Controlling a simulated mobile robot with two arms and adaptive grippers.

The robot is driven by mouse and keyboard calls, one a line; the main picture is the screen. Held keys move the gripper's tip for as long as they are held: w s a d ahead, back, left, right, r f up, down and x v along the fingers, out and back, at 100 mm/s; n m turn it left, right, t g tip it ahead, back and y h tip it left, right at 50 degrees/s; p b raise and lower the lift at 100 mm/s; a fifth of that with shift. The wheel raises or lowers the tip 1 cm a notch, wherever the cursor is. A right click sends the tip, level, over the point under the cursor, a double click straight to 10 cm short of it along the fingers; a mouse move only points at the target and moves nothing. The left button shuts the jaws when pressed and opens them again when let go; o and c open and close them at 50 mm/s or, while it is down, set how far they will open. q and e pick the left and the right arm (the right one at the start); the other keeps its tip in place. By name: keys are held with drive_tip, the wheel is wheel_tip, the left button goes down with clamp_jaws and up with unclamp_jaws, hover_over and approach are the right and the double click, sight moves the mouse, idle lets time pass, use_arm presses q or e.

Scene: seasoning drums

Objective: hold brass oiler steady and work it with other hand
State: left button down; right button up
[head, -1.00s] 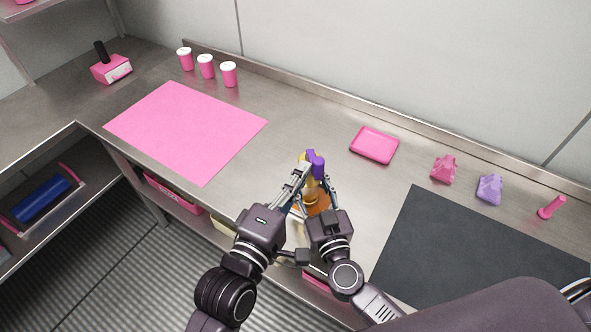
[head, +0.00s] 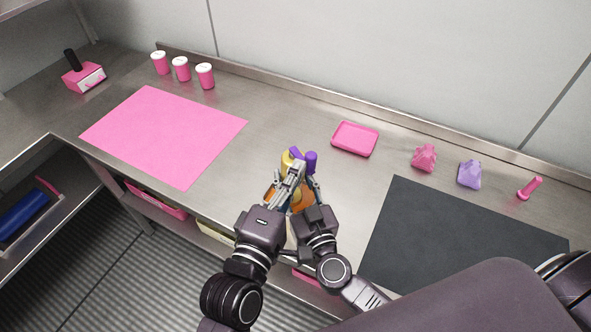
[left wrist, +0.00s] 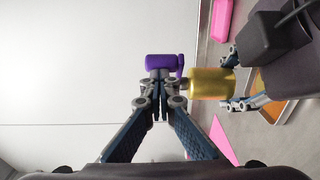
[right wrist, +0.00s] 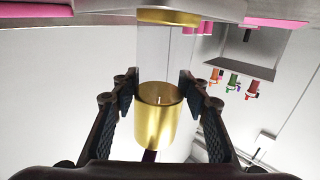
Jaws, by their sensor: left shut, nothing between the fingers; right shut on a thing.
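My left gripper (head: 297,168) is shut and empty at the oiler's top. In the left wrist view the closed fingertips (left wrist: 160,88) are right by a purple knob (left wrist: 160,61), with the gold part (left wrist: 212,83) beside them. I cannot tell whether they touch the knob.
A pink mat (head: 160,135) lies left and a dark mat (head: 450,240) right. A pink tray (head: 355,139), pink bag (head: 425,157), purple bag (head: 469,174) and pink peg-like piece (head: 530,188) stand along the back. Pink cups (head: 181,69) stand back left.

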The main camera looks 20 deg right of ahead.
drive_tip(key=shift+a, duration=0.15)
use_arm(q)
drive_tip(key=a, duration=0.4)
drive_tip(key=s+d, duration=0.2)
drive_tip(key=s, duration=0.7)
drive_tip(key=shift+s, duration=0.15)
use_arm(e)
drive_tip(key=o, duration=1.5)
drive_tip(key=shift+o, duration=0.2)
